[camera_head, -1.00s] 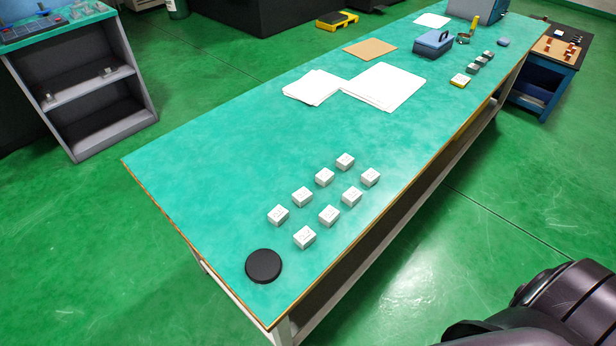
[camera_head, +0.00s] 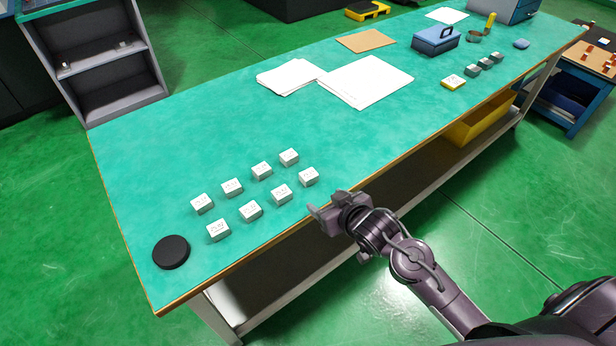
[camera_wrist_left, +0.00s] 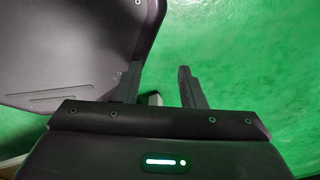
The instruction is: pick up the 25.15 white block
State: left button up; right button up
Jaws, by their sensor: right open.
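Several small white blocks with printed numbers stand in two rows on the green bench top (camera_head: 190,130). The near row has a front-left block (camera_head: 218,230) and a right-end block (camera_head: 308,176); the far row runs from one block (camera_head: 202,203) to another (camera_head: 289,157). The numbers are too small to read, so I cannot tell which is 25.15. My right gripper (camera_head: 326,212) is open and empty at the bench's front edge, just right of the near row's end block. My left gripper (camera_wrist_left: 160,82) shows only in the left wrist view, fingers apart over green floor.
A black round disc (camera_head: 171,252) lies left of the blocks. A yellow bin (camera_head: 478,122) sits below the bench.

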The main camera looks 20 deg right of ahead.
aim_at(310, 175)
jog(key=w, duration=0.1)
jog(key=w+t+y, duration=0.1)
jog(key=w+r, duration=0.1)
jog(key=shift+w+d+n+t, duration=0.3)
jog(key=shift+d, duration=0.05)
jog(key=shift+y, duration=0.3)
jog(key=x, duration=0.8)
jog(key=shift+w+r+p, duration=0.1)
jog(key=shift+r+p, duration=0.25)
jog(key=c, duration=1.2)
